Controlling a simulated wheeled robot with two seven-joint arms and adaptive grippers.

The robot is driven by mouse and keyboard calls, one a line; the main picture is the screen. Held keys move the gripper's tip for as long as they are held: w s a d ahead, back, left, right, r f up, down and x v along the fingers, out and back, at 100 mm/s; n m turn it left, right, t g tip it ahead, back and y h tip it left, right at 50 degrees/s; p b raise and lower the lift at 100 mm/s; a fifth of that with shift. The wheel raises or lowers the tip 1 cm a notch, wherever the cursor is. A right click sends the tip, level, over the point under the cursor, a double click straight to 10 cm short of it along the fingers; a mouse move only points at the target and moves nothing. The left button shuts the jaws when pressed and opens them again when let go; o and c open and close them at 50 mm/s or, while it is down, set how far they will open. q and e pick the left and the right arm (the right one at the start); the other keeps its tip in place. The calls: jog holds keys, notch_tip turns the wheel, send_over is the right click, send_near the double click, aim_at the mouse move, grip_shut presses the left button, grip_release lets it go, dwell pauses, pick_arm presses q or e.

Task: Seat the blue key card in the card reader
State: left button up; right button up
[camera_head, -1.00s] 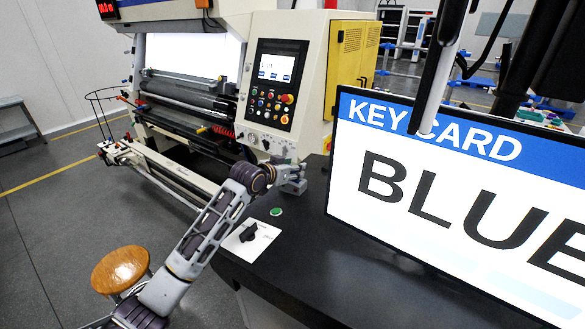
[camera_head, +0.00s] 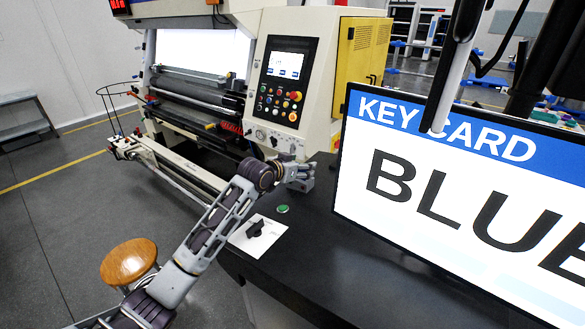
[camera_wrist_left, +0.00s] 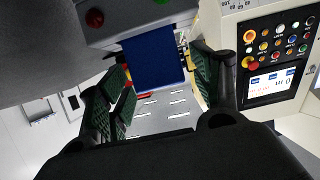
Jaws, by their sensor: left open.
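In the left wrist view a blue key card (camera_wrist_left: 153,62) shows between my open left gripper's fingers (camera_wrist_left: 163,84), with a gap on each side. Its far end meets a grey box with a red and a green light, which looks like the card reader (camera_wrist_left: 110,28). I cannot tell how deep the card sits in it. In the head view my left gripper (camera_head: 303,178) is small, at the dark table's far edge by the machine, and neither card nor reader can be made out there.
A large screen (camera_head: 440,190) reading "KEY CARD BLUE" fills the right of the table (camera_head: 325,262). A green button (camera_head: 283,209) and a black knob on a white sheet (camera_head: 264,240) lie near my arm. A machine control panel (camera_head: 282,82) stands behind; a stool (camera_head: 128,261) is at lower left.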

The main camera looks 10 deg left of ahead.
pick_arm(q)
jog(key=shift+r, duration=0.1)
jog(key=b+v, duration=0.2)
jog(key=v, duration=1)
dwell(0.4)
jog(key=shift+s+a, duration=0.1)
dwell(0.4)
